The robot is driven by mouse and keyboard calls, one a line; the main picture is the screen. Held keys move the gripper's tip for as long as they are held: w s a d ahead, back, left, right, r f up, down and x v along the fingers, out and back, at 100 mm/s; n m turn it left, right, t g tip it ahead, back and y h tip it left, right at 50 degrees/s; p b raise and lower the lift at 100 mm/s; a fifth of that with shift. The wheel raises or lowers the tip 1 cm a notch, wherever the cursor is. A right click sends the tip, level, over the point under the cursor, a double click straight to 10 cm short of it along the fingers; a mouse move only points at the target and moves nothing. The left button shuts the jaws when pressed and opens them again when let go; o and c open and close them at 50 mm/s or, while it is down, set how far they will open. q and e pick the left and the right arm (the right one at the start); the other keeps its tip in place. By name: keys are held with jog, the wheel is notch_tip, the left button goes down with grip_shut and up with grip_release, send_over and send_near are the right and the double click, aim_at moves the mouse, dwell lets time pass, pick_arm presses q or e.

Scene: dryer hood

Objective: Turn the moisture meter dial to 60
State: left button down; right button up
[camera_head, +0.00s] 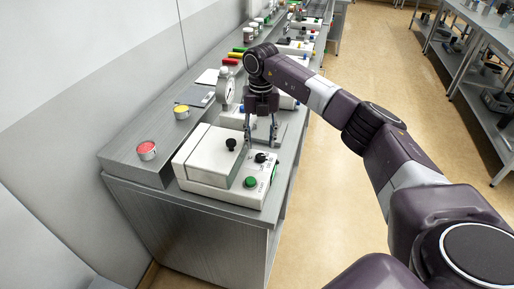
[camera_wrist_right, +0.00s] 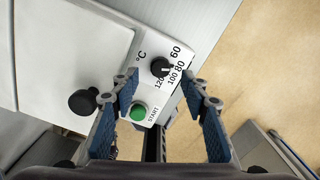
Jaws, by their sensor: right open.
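The moisture meter (camera_head: 208,165) is a white box with a lid and black knob on the bench's near end. Its black dial (camera_wrist_right: 161,67) has a ring of numbers 60, 80, 100 and 120 beside a °C mark. A white pointer mark on the dial faces the 80 to 100 side; its exact value is hard to read. The dial also shows in the head view (camera_head: 260,158). My right gripper (camera_head: 260,141) points down above the dial side of the meter, open and empty. In the right wrist view the dial shows beyond and between its fingertips (camera_wrist_right: 159,88), apparently not touched. My left gripper is out of view.
A green START button (camera_wrist_right: 138,112) sits beside the dial, and a black lid knob (camera_wrist_right: 82,102) stands on the meter. Open floor (camera_head: 330,200) lies right of the bench.

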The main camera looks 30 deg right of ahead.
aim_at(261, 156)
jog(key=f, duration=0.2)
jog(key=f+p, duration=0.1)
jog(key=shift+s+f, duration=0.35)
jog(key=shift+s, duration=0.05)
jog(key=shift+w+f+p, duration=0.3)
jog(key=shift+f, duration=0.65)
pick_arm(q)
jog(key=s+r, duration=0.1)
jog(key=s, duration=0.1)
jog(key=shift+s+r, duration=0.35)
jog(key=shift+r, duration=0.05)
pick_arm(e)
grip_shut()
